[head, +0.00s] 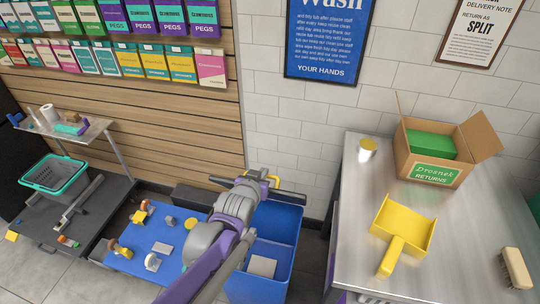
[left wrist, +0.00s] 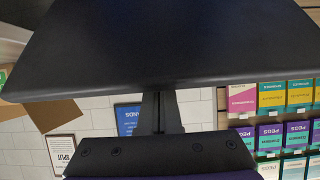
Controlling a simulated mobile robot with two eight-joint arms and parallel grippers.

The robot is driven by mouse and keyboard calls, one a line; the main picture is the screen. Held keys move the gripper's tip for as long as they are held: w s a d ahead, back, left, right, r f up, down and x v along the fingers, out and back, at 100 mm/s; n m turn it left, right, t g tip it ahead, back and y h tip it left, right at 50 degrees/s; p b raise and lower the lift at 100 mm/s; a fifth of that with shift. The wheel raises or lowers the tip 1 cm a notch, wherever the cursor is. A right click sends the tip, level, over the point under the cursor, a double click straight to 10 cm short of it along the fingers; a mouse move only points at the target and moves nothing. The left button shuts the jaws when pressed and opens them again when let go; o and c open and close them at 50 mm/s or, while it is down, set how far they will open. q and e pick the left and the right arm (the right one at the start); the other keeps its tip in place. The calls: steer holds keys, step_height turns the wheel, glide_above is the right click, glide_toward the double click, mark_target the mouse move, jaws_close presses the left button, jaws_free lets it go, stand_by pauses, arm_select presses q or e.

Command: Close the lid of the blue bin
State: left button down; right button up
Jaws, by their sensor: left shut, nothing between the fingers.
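The blue bin (head: 233,287) stands on the floor left of the steel counter. Its opening shows, with a pale box (head: 262,267) inside. A blue panel (head: 280,222), seemingly the raised lid, stands at the back of the bin. My left arm reaches across the bin's left side. My left gripper (head: 285,190) is shut and empty, by the panel's top edge; whether it touches cannot be told. In the left wrist view a large dark slab and dark gripper parts fill much of the picture. My right gripper is not in view.
A blue mat (head: 180,243) with several small items lies left of the bin. The steel counter (head: 360,230) at right holds a carton (head: 402,163), a yellow scoop (head: 402,228), a tin (head: 366,152) and a brush (head: 516,268). A teal-rimmed basket (head: 52,182) stands at far left.

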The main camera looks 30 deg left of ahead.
arm_select(q)
steer(key=s+d+f+b, duration=0.2)
steer(key=s+f+b, duration=0.2)
steer(key=s+f, duration=0.3)
steer(key=s+d+f+b, duration=0.2)
steer(key=s+f+b, duration=0.3)
steer(key=s+f, duration=0.3)
step_height(320, 180, down, 4)
steer(key=shift+s+r, duration=0.2)
steer(key=shift+s, duration=0.05)
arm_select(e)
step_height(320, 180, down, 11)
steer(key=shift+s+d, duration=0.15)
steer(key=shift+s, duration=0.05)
